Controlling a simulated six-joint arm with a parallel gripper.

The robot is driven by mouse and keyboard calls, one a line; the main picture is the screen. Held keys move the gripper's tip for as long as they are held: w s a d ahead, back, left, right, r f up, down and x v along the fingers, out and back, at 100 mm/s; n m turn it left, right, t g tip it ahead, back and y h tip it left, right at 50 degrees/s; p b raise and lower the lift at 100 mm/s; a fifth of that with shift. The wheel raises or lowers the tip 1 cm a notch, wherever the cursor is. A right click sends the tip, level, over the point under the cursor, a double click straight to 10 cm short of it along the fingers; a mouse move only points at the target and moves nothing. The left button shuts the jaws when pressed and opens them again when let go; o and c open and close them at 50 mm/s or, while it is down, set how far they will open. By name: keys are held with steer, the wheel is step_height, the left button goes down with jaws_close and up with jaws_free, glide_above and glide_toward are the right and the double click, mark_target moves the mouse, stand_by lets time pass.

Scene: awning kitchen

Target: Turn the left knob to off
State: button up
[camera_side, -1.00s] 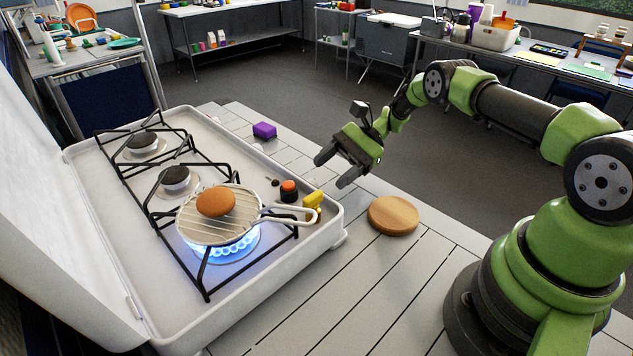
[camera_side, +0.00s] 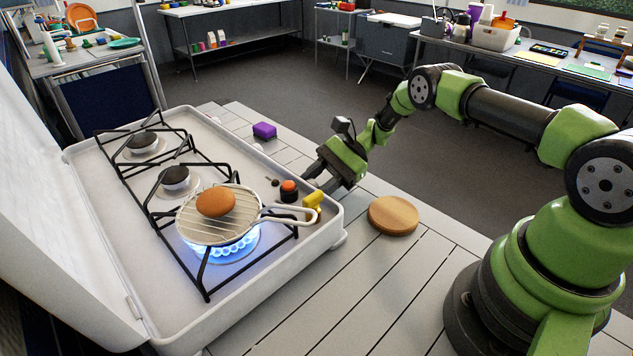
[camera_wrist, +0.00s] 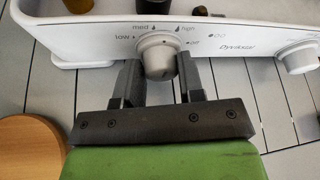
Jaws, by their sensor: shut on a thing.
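The left knob (camera_wrist: 157,48) is a round pale knob on the white front panel of the stove (camera_wrist: 85,40), with low, med, high and off printed around it. My gripper (camera_wrist: 160,75) is shut on this knob, one finger on each side. Which mark the knob points to is hard to tell. In the side view my gripper (camera_side: 312,178) is at the stove's front edge and the knob is hidden. A blue flame (camera_side: 222,251) burns under the near pan.
A second knob (camera_wrist: 300,56) is to the right on the panel. A grill pan (camera_side: 235,235) with a brown bun (camera_side: 216,202) sits on the burner.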

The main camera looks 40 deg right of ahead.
steer(key=shift+w+a, duration=0.1)
steer(key=shift+w, duration=0.05)
steer(key=shift+m+g, duration=0.9)
steer(key=shift+m, duration=0.2)
steer(key=shift+m+g, duration=0.4)
steer(key=shift+m, duration=0.2)
steer(key=shift+m+g, duration=0.4)
steer(key=o, duration=0.9)
steer(key=shift+r, duration=0.15)
